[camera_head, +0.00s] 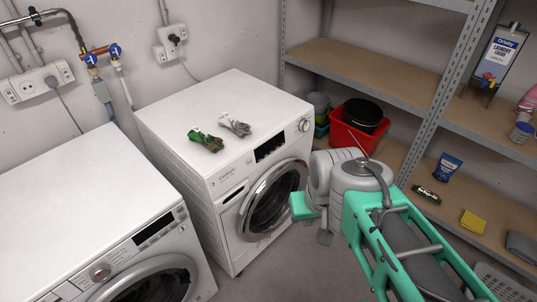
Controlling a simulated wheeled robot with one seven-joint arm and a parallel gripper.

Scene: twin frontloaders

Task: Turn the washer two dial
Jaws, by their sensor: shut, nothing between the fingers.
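Two white front-loading washers stand side by side, and I cannot tell from markings which one is number two. The right washer (222,240) has a round silver dial (304,125) at the right end of its panel, beside a dark display. My gripper (324,237) is shut and empty, low in front of the right washer's door and to the right, apart from both dials. My own arm partly hides it.
Metal shelving (390,77) stands at the right, with a red bin (350,135), a black pot and bottles. A yellow cloth (472,222) lies on the lower shelf. Some grey floor (270,280) is clear in front of the washers.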

